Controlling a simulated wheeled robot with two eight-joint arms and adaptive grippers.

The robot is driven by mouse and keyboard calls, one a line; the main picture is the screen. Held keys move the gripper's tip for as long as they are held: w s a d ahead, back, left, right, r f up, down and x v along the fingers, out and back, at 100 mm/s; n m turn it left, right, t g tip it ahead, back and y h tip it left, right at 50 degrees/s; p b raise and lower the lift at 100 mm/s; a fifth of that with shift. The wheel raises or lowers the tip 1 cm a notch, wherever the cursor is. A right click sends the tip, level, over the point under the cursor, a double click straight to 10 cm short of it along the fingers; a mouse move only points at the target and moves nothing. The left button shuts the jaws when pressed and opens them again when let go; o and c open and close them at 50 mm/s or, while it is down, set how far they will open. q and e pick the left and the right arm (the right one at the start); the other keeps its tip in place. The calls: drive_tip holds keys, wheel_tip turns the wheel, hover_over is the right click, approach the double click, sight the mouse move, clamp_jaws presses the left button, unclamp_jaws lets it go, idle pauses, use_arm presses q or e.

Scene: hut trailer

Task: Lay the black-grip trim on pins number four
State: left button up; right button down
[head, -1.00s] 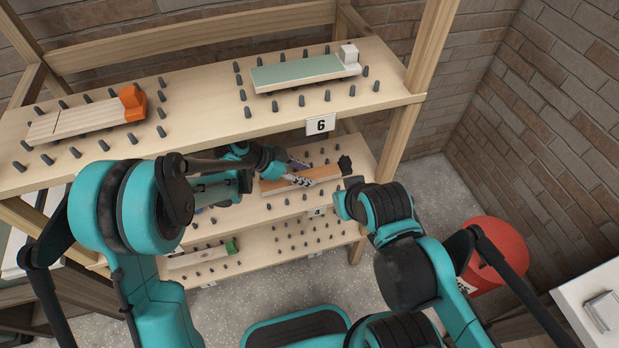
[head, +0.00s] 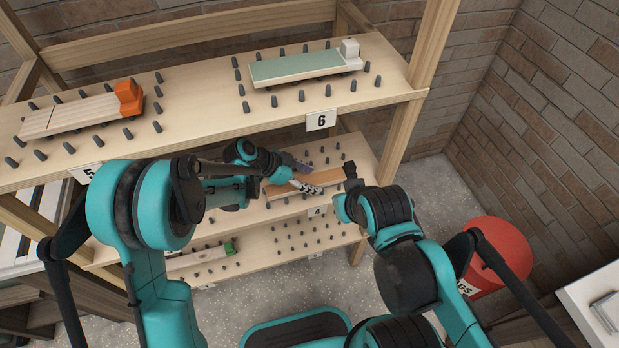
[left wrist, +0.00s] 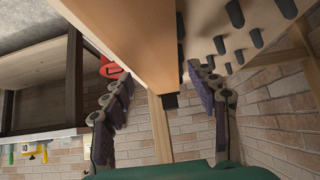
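The wooden trim with the black grip (head: 318,178) is on the middle shelf (head: 285,211), above the number four label (head: 317,211). Its black end is at the right, and pins show around it. I cannot tell whether it rests fully between the pins. My left gripper (head: 301,177) is at the trim, one finger on each side. In the left wrist view, the fingers (left wrist: 163,85) stand apart and the trim (left wrist: 135,45) runs between them with visible gaps.
The upper shelf, labelled six (head: 320,120), holds a green-topped trim (head: 295,68) and an orange-ended trim (head: 80,115). A green-ended trim (head: 200,257) lies on the lower shelf. A red bin (head: 500,258) stands at the right. A shelf post (head: 410,120) rises beside number four.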

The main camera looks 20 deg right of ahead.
use_arm(q)
drive_tip(key=p+v, duration=0.2)
drive_tip(key=v, duration=0.3)
drive_tip(key=shift+d+r, duration=0.1)
drive_tip(key=shift+d, duration=0.05)
drive_tip(key=a, duration=1.2)
drive_tip(key=shift+s+a+b, duration=0.15)
drive_tip(key=shift+s+b, duration=0.05)
drive_tip(key=shift+b, duration=0.2)
